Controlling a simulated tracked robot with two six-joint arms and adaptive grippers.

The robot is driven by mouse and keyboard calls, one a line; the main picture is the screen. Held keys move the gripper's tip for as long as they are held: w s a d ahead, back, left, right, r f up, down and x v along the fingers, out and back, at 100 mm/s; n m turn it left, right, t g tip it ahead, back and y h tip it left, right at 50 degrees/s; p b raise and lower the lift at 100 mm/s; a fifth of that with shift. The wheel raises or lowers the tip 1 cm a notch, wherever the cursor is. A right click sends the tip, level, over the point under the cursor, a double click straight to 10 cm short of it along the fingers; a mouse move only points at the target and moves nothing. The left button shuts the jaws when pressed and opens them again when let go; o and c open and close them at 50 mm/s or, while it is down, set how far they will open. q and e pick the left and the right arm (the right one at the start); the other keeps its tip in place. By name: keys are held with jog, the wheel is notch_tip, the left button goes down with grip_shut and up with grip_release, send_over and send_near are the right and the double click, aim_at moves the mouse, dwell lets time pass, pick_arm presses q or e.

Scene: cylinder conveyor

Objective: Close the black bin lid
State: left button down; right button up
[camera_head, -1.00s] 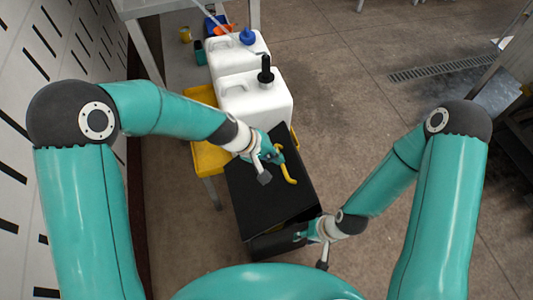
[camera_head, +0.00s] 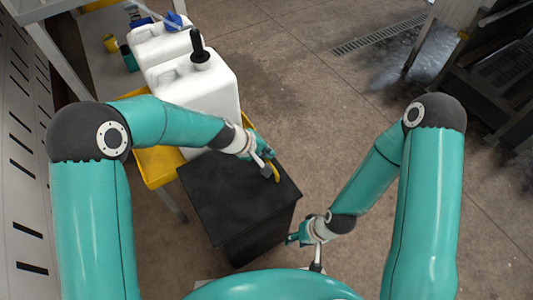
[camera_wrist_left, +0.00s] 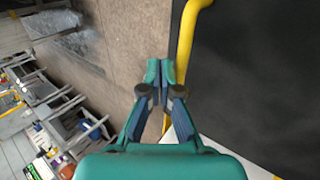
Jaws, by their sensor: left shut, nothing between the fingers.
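The black bin (camera_head: 250,238) stands in front of me. Its black lid (camera_head: 225,195) lies flat over the top, with no gap that I can make out. A yellow handle (camera_head: 276,172) is at the lid's right edge; it also shows in the left wrist view (camera_wrist_left: 186,45). My left gripper (camera_head: 265,160) is above that edge, beside the handle. In the left wrist view its fingertips (camera_wrist_left: 160,70) are together and empty, just left of the handle. My right gripper (camera_head: 293,238) is low by the bin's right side; its fingers are too small to judge.
Two white jerrycans (camera_head: 205,95) stand behind the bin near a yellow tray (camera_head: 155,165). A slotted wall (camera_head: 25,150) is at the left. The concrete floor (camera_head: 310,110) to the right is clear. A dark rack (camera_head: 500,80) stands at the far right.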

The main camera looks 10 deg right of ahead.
pick_arm(q)
jog(key=shift+s+d+f, duration=0.1)
jog(key=shift+d+f, duration=0.05)
jog(key=shift+f, duration=0.1)
dwell(0.3)
